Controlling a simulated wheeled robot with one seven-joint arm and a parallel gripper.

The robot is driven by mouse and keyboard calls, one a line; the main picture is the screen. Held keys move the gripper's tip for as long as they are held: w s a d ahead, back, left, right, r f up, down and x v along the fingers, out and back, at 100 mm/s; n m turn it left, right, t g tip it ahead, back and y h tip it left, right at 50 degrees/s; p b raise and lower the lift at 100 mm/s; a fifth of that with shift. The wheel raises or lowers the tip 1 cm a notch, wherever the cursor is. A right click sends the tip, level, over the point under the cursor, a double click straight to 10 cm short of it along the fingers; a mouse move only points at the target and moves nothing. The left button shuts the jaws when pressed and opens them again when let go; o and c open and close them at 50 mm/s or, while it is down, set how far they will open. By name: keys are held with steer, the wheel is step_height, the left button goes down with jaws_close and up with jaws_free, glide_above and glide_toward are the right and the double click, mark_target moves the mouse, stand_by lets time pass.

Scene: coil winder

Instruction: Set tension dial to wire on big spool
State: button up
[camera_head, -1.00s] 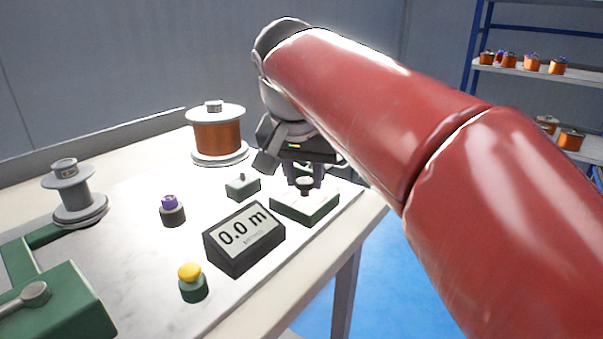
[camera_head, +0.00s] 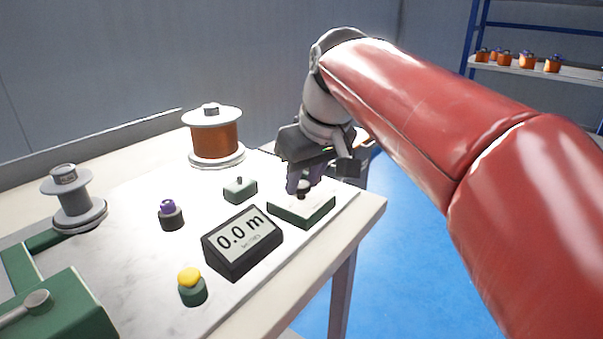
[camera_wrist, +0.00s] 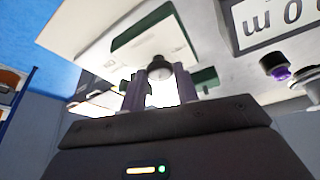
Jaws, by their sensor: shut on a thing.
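The tension dial is a dark round knob (camera_head: 303,187) on a green box with a pale top (camera_head: 306,212), near the right end of the table. My gripper (camera_head: 299,185) is shut on the knob from above, with its purple fingers on either side. The wrist view shows the knob (camera_wrist: 159,68) between the fingertips. The dial's markings are too small to read. The big spool (camera_head: 215,141) holds copper-coloured wire and stands at the back of the table.
A display (camera_head: 243,241) reading 0.0 m stands left of the dial box. A small toggle box (camera_head: 240,190), a purple-topped knob (camera_head: 170,214), a yellow button (camera_head: 191,286) and an empty grey spool (camera_head: 75,198) are farther left. A blue-framed shelf (camera_head: 530,67) stands behind right.

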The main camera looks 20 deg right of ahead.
steer(key=shift+n, duration=0.4)
steer(key=o, duration=1)
steer(key=shift+c, duration=0.2)
steer(key=shift+r, duration=0.1)
steer(key=v, duration=0.7)
steer(key=shift+d+r+p, duration=0.2)
steer(key=shift+r+p, duration=0.1)
steer(key=shift+p, duration=0.1)
steer(key=shift+s, duration=0.1)
